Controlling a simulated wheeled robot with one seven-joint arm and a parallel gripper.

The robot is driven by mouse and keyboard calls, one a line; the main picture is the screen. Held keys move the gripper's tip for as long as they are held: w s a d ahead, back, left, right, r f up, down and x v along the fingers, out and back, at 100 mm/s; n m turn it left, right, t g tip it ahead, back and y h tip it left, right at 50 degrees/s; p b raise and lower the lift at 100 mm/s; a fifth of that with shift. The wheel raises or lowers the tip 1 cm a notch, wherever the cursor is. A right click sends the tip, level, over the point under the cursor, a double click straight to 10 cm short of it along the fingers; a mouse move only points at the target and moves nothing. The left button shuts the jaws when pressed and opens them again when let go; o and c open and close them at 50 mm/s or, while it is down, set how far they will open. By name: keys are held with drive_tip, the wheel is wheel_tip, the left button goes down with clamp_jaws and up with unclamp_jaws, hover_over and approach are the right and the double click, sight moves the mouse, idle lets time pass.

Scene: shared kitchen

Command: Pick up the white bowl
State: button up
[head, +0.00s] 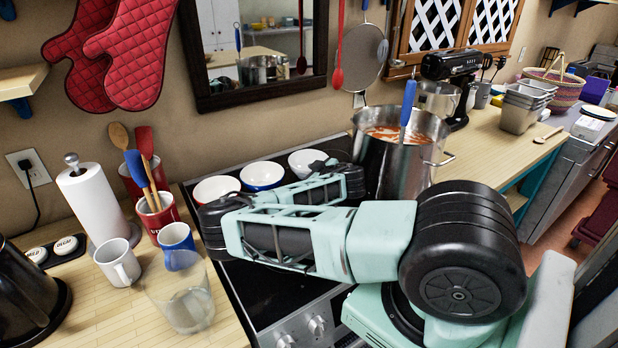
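Three bowls stand in a row at the back of the black stove top, all with white insides. The right one (306,160) looks white outside too, as far as it shows. The middle one (262,176) is blue outside and the left one (215,188) is red outside. My arm crosses in front of them, folded back toward the right bowl. Its far end is dark and partly hidden behind my nearer links. I cannot make out my gripper's fingers, nor whether they are near or touching the right bowl.
A large steel pot (392,165) of red food with a blue-handled utensil stands right of the bowls. On the left counter are a paper towel roll (92,205), a red utensil crock (158,215), a white mug (118,262), a blue mug (179,246) and a clear glass (186,300).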

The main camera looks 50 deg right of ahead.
sight(298, 170)
drive_tip(key=shift+b+x, duration=0.55)
drive_tip(key=shift+x, duration=0.7)
drive_tip(key=b+x, duration=0.4)
drive_tip(key=shift+w+d+f+b, duration=0.15)
drive_tip(key=shift+d+f+b, duration=0.1)
drive_tip(key=shift+f+b, duration=0.1)
drive_tip(key=shift+w, duration=0.35)
drive_tip(key=shift+r, duration=0.1)
clamp_jaws()
